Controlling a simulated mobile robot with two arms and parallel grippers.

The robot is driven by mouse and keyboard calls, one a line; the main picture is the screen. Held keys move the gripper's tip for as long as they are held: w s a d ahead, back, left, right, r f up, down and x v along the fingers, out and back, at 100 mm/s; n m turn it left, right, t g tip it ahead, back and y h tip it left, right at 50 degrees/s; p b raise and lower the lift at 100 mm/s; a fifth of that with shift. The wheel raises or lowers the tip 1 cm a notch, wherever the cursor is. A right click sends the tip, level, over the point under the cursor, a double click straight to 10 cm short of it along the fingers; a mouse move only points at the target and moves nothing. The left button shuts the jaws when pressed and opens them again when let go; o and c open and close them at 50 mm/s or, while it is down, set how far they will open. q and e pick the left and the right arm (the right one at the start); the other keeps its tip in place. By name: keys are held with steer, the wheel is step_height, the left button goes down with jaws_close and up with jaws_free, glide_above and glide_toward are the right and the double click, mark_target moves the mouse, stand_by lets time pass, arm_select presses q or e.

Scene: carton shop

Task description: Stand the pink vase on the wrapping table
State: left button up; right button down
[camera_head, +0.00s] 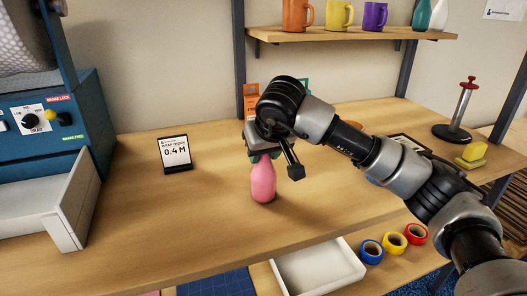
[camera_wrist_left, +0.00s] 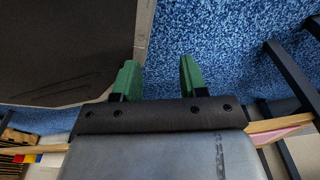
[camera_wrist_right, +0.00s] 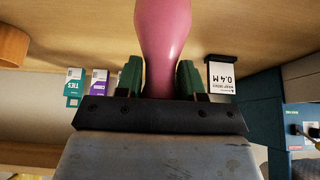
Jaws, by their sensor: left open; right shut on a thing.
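The pink vase (camera_head: 263,181) is upright at the middle of the wooden wrapping table (camera_head: 130,215) in the head view. Its base is at or very close to the tabletop; I cannot tell if it touches. My right gripper (camera_head: 262,155) is shut on the vase's upper part from above. In the right wrist view the vase (camera_wrist_right: 163,40) stands between the green fingers of my right gripper (camera_wrist_right: 161,80). My left gripper (camera_wrist_left: 158,80) is open and empty over blue carpet in the left wrist view; the head view does not show it.
A sign reading 0.4 M (camera_head: 175,153) stands left of the vase. A blue machine (camera_head: 60,130) with a white tray is at the left. An open white drawer (camera_head: 318,268) and tape rolls (camera_head: 391,242) are below the front edge. A red-topped stand (camera_head: 460,110) is right.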

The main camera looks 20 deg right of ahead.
steer(key=shift+f, duration=0.15)
steer(key=c, duration=0.7)
jaws_free()
arm_select(q)
steer(key=shift+w+r, duration=0.15)
steer(key=shift+w, duration=0.15)
steer(key=shift+s+a+f, duration=0.2)
steer(key=shift+s+f, duration=0.25)
steer(key=shift+s, duration=0.2)
arm_select(e)
steer(key=v, duration=1.2)
steer(key=shift+r, duration=0.2)
